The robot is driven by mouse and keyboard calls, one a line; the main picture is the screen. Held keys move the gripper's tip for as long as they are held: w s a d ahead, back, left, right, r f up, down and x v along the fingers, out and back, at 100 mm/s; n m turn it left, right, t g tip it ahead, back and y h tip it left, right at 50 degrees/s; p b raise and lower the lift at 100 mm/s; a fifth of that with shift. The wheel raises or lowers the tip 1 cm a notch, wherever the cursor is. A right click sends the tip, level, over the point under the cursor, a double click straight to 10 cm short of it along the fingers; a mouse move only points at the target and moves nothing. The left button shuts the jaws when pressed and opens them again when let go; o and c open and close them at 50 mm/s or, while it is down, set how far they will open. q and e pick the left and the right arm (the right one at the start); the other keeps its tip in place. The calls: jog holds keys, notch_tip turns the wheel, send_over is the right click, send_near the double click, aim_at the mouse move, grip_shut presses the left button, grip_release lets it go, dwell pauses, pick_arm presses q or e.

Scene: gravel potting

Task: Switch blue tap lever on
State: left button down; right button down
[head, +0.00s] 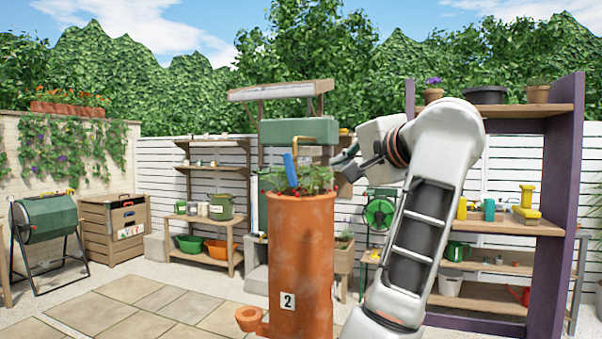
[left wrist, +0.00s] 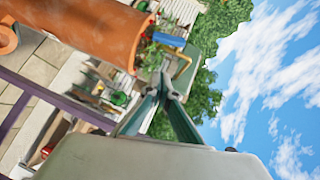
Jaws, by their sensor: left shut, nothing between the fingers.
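The blue tap lever (head: 290,170) stands steeply, leaning slightly, just above the plants on the terracotta column in the head view. It also shows in the left wrist view (left wrist: 168,39) beside the column's top. A brass tap pipe (head: 327,141) bends behind it, in front of a green tank (head: 290,130). My left gripper (head: 337,162) is to the right of the lever and looks apart from it. Its fingers (left wrist: 168,90) are shut and empty, with the lever beyond the tips in the wrist view. The depth gap is hard to judge. My right gripper is not in view.
The tall terracotta column (head: 300,250) marked "2" carries leafy plants with red fruit (head: 315,180). A purple-framed shelf (head: 560,190) with pots and tools stands at the right. Paving (head: 140,310) lies clear at lower left.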

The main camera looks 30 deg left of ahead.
aim_at(293, 169)
pick_arm(q)
jog(key=s+a+x, duration=0.1)
jog(key=s+x, duration=0.1)
jog(key=x, duration=1)
jog(key=shift+s+a+f+p, duration=0.2)
jog(key=shift+a+f+p, duration=0.15)
jog(key=shift+a+p, duration=0.1)
jog(key=shift+f, duration=0.1)
